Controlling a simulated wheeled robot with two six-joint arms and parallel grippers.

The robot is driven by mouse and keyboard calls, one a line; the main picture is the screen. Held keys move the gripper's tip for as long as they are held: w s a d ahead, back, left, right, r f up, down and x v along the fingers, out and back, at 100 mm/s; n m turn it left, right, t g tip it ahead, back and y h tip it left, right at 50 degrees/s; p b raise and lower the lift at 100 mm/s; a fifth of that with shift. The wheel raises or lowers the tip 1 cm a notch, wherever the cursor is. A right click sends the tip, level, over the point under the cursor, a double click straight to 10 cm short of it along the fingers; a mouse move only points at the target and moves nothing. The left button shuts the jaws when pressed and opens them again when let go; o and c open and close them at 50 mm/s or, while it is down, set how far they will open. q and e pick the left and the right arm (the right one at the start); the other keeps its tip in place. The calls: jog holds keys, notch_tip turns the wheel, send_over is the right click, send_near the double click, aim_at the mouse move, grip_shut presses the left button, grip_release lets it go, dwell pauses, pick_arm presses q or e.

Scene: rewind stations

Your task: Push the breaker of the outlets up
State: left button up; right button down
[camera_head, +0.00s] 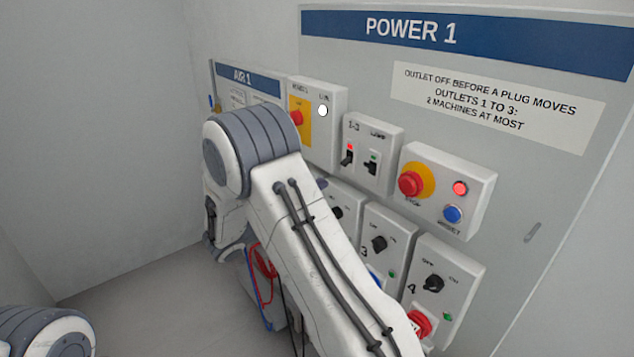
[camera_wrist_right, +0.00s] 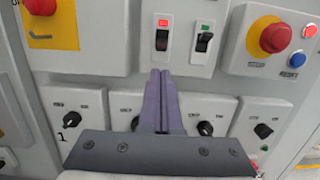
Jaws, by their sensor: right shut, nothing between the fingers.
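The breaker box (camera_head: 393,138) on the panel holds two black levers. The left breaker (camera_head: 346,159), marked 1-3, has a red lamp above it, and its lever appears to point down. It also shows in the right wrist view (camera_wrist_right: 162,44). The other breaker (camera_head: 371,168) has a green lamp; it also shows in the right wrist view (camera_wrist_right: 204,43). My right gripper (camera_wrist_right: 164,73) is shut and empty, its fingertips just below the left breaker in that picture. Whether they touch the box I cannot tell. My left gripper is out of view.
Right of the breakers is a box with a red stop button (camera_head: 411,184) and a blue reset button (camera_head: 452,214). Left is a box with a yellow plate (camera_head: 299,119). Below are several outlet boxes with black knobs (camera_head: 433,284). Red and blue hoses (camera_head: 263,265) hang behind my arm.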

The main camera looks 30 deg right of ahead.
aim_at(351, 166)
jog(key=d+p, duration=0.1)
jog(key=d, duration=0.2)
jog(key=d+r+p, duration=0.1)
jog(key=d, duration=0.2)
jog(key=shift+w+r, duration=0.1)
jog(key=shift+w, duration=0.1)
jog(key=shift+w+d+p, duration=0.1)
jog(key=shift+d+p, duration=0.25)
jog(key=shift+d, duration=0.25)
